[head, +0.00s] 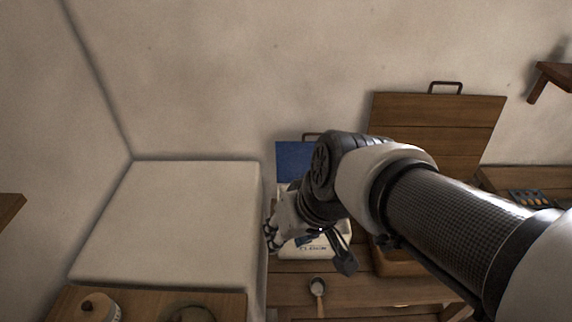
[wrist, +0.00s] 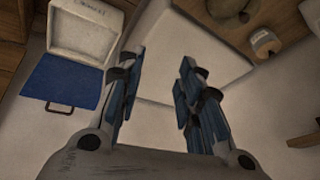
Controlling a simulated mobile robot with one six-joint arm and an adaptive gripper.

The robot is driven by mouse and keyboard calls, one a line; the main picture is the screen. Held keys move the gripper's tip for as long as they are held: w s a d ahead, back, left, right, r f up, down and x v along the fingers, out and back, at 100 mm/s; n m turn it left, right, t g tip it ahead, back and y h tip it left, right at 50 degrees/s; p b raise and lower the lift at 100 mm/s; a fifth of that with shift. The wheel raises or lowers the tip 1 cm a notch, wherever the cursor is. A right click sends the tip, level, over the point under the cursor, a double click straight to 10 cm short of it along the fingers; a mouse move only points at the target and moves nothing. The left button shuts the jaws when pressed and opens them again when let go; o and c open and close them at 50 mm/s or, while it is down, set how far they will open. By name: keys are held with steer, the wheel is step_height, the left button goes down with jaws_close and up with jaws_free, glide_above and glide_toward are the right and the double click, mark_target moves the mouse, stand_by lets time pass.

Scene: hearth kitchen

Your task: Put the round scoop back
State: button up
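A small scoop (head: 317,289) with a round pale bowl and a short handle lies on the wooden bench top, near the bottom middle of the head view. I take it for the round scoop. My gripper (wrist: 160,66) is open in the wrist view, with nothing between its blue-padded fingers. In the head view it hangs beyond the scoop, over or in front of a white box, and partly hides that box. The white box (wrist: 88,25) has printed lettering and a raised blue lid (wrist: 62,82) with a handle. The scoop does not show in the wrist view.
A large white block (head: 170,220) stands left of the bench. A wooden chest with a raised lid (head: 440,130) is behind my arm, its inside mostly hidden. A lidded jar (head: 98,308) and a dark round dish (head: 190,314) sit at the lower left.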

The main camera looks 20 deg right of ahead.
steer(key=s+d+r+h, duration=0.2)
steer(key=s+d, duration=0.2)
steer(key=s, duration=0.4)
steer(key=shift+s+m, duration=0.2)
steer(key=shift+m, duration=0.1)
step_height(320, 180, down, 5)
steer(key=b, duration=0.4)
steer(key=shift+r+b, duration=0.15)
steer(key=shift+b, duration=0.2)
